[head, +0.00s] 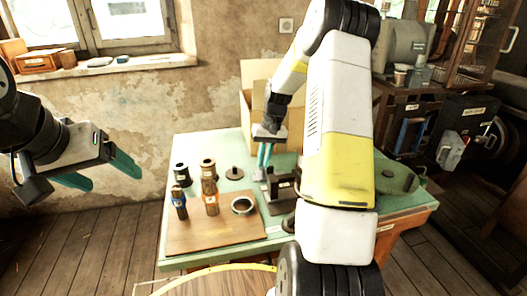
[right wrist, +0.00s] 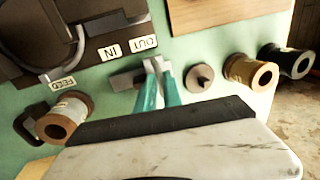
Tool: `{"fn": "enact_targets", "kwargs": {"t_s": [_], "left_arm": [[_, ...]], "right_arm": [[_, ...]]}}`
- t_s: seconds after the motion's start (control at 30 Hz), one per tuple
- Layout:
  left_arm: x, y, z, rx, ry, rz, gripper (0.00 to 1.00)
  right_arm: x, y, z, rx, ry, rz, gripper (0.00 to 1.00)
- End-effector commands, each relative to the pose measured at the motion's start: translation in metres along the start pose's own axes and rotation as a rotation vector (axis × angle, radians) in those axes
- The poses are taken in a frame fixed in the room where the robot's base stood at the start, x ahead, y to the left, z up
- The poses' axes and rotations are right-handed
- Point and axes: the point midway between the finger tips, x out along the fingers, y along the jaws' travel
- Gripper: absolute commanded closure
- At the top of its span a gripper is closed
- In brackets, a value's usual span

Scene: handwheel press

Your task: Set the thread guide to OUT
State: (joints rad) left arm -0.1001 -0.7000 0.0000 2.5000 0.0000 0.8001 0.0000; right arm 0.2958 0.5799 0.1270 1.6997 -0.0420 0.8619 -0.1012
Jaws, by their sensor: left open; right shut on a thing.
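In the right wrist view, the thread guide (right wrist: 128,78) appears to be the small grey metal piece on the green top beside the dark base plate. The white OUT label (right wrist: 144,43) and IN label (right wrist: 111,52) are on that plate. My right gripper (right wrist: 158,66) is shut on part of this piece, its teal fingertips closer to OUT than to IN; the fingers hide the gripped part. In the head view, my right gripper (head: 264,160) points down at the table beside the dark machine (head: 284,188). My left gripper (head: 100,178) is open and empty, left of the table.
Spools (head: 208,168) and a pegged disc (head: 234,173) stand on the green table (head: 190,146). A wooden board (head: 190,240) carries two bobbins and a dark ring (head: 242,205). A cardboard box (head: 250,105) stands behind. My right arm hides the table's middle right.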

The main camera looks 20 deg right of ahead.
Motion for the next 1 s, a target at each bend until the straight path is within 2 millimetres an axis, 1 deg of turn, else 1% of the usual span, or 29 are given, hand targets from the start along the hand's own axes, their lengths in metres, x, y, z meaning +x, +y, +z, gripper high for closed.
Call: {"fn": "enact_targets", "kwargs": {"t_s": [0.03, 0.13, 0.43, 0.47, 0.53, 0.57, 0.87, 0.97, 1.0], "left_arm": [[0.000, 0.000, 0.000, 0.000, 0.000, 0.000, 0.23], [0.000, 0.000, 0.000, 0.000, 0.000, 0.000, 0.23], [0.000, 0.000, 0.000, 0.000, 0.000, 0.000, 0.23], [0.000, 0.000, 0.000, 0.000, 0.000, 0.000, 0.23], [0.000, 0.000, 0.000, 0.000, 0.000, 0.000, 0.23], [0.000, 0.000, 0.000, 0.000, 0.000, 0.000, 0.23], [0.000, 0.000, 0.000, 0.000, 0.000, 0.000, 0.23], [0.000, 0.000, 0.000, 0.000, 0.000, 0.000, 0.23], [0.000, 0.000, 0.000, 0.000, 0.000, 0.000, 0.23]], "right_arm": [[0.001, -0.008, 0.000, -0.001, 0.001, 0.000, 1.00], [0.002, -0.016, 0.000, 0.000, 0.002, 0.000, 1.00], [0.003, -0.019, 0.000, 0.000, 0.002, -0.004, 1.00], [0.003, -0.019, 0.000, 0.000, 0.001, -0.004, 0.83], [0.003, -0.019, 0.000, 0.000, 0.001, -0.003, 0.70], [0.003, -0.018, 0.000, 0.000, 0.001, -0.003, 0.68], [0.002, -0.017, 0.000, 0.001, 0.002, -0.001, 0.68], [-0.007, -0.016, -0.001, 0.001, 0.003, 0.000, 0.68], [-0.013, -0.016, -0.001, 0.001, 0.005, 0.000, 0.68]]}}
